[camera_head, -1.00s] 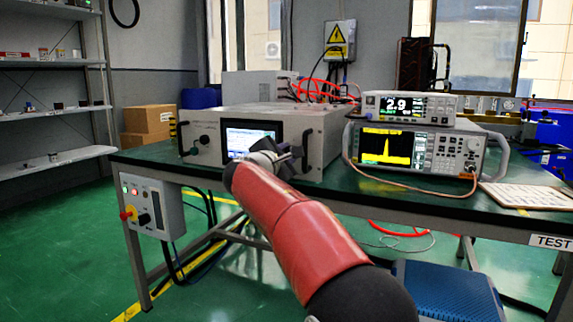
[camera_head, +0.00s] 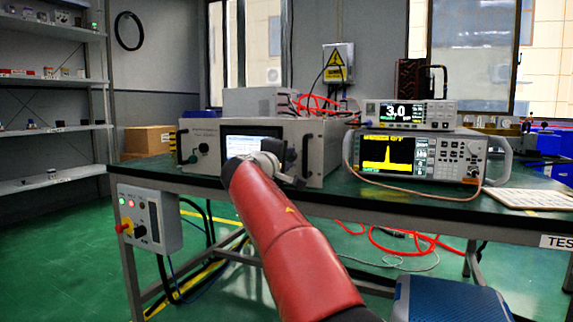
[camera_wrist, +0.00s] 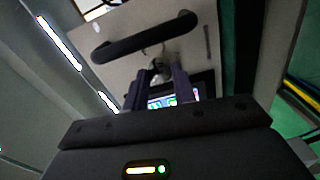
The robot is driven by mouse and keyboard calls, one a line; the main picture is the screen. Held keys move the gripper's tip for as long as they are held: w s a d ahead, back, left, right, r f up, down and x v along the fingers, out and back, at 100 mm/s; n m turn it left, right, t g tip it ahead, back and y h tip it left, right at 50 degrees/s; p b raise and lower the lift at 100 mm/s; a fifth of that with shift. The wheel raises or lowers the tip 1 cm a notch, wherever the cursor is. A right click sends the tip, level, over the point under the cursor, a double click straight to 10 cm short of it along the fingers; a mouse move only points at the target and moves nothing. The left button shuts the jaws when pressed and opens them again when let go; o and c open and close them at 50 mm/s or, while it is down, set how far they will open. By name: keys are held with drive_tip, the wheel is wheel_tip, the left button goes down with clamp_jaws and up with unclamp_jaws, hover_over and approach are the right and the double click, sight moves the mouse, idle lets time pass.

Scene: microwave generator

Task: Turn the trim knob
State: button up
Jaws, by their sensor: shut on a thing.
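The microwave generator (camera_head: 213,140) is a pale rack unit with a screen (camera_head: 252,140) on its front, standing on the green bench. In the wrist view, a small silvery trim knob (camera_wrist: 158,70) sits on its panel between the black handle (camera_wrist: 145,36) and the lit screen (camera_wrist: 172,100). My gripper (camera_wrist: 157,84) is shut on the knob, with one dark finger on each side. In the head view, my gripper (camera_head: 278,158) is at the right of the screen and hides the knob. The knob's pointer or marks cannot be made out.
A small meter reading 3.0 (camera_head: 408,113) stands on a spectrum analyzer (camera_head: 400,152) showing a yellow peak. A keyboard (camera_head: 525,198) lies at the right. A control box (camera_head: 148,217) hangs at the bench's left end. The generator's handle is close to my fingers.

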drive_tip(key=shift+f+m, duration=0.15)
drive_tip(key=shift+m, duration=0.25)
drive_tip(key=o, duration=0.7)
drive_tip(key=shift+s, duration=0.1)
drive_tip(key=v, duration=0.7)
drive_tip(key=shift+s+a+b, duration=0.15)
drive_tip(key=shift+s+b, duration=0.15)
drive_tip(key=shift+b, duration=0.1)
